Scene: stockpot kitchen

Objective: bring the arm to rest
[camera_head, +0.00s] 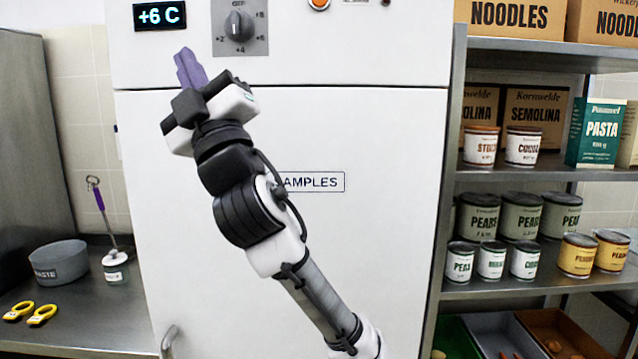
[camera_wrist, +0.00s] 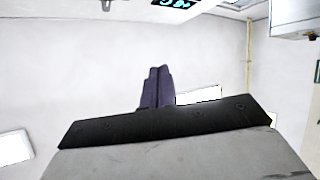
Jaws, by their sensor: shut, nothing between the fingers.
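My arm reaches up across the front of a white fridge (camera_head: 390,230) marked "SAMPLES". My gripper (camera_head: 186,58) is at the upper left of the head view, with its purple fingers pointing up. The fingers are together with nothing between them. In the wrist view the gripper (camera_wrist: 156,82) also shows its fingers side by side against a pale background. The gripper appears in front of the fridge's upper panel, below and between the "+6 C" display (camera_head: 160,15) and the dial (camera_head: 239,27). I cannot tell the distance to the panel.
At right, a metal shelf (camera_head: 540,174) holds cans and boxes, with bins (camera_head: 500,330) below. At left, a steel counter (camera_head: 85,325) carries a grey waste bowl (camera_head: 60,264), yellow-handled items (camera_head: 30,313) and a purple-handled tool (camera_head: 100,200). The fridge handle (camera_head: 168,340) is low in the picture.

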